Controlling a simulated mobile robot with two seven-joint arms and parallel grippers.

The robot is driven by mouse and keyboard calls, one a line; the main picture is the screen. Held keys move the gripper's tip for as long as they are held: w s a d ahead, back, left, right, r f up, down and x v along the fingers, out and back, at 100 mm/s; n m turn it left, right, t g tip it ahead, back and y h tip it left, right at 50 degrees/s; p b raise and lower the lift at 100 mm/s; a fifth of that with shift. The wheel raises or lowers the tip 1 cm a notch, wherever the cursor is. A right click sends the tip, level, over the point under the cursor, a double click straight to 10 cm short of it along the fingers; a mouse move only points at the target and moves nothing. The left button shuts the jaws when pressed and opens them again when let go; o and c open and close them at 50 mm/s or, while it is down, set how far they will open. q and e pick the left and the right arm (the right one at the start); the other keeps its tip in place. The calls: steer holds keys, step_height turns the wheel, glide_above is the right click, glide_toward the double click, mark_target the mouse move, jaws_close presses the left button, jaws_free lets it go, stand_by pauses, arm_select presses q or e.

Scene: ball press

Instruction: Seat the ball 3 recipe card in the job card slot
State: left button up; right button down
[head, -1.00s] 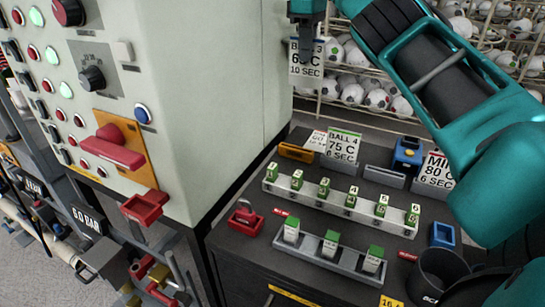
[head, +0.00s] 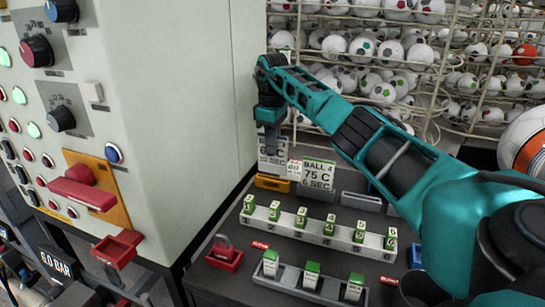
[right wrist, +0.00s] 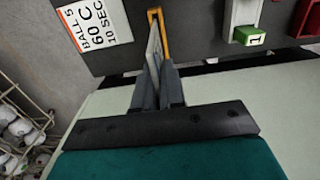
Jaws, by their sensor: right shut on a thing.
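My right gripper (head: 270,127) is shut on a white recipe card (head: 271,155), partly legible. It holds the card upright above the orange job card slot (head: 273,184) at the back left of the dark bench. In the right wrist view the card (right wrist: 153,48) shows edge-on between the fingers, with its far end at or very near the orange slot (right wrist: 163,37). I cannot tell whether its lower edge is inside. My left gripper is not in view.
The ball 4 card (head: 317,174) stands to the right, and a ball 5 card (right wrist: 95,24) lies near the slot. The press cabinet (head: 190,90) is close on the left. Numbered blocks sit in a rail (head: 315,235) in front. Ball racks (head: 390,60) stand behind.

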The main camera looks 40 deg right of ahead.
mark_target(273, 156)
steer(key=shift+f, duration=2.1)
steer(key=shift+f, duration=0.1)
steer(key=c, duration=1.2)
jaws_free()
steer(key=shift+f, duration=0.1)
step_height(273, 156, up, 12)
steer(key=shift+r, duration=0.2)
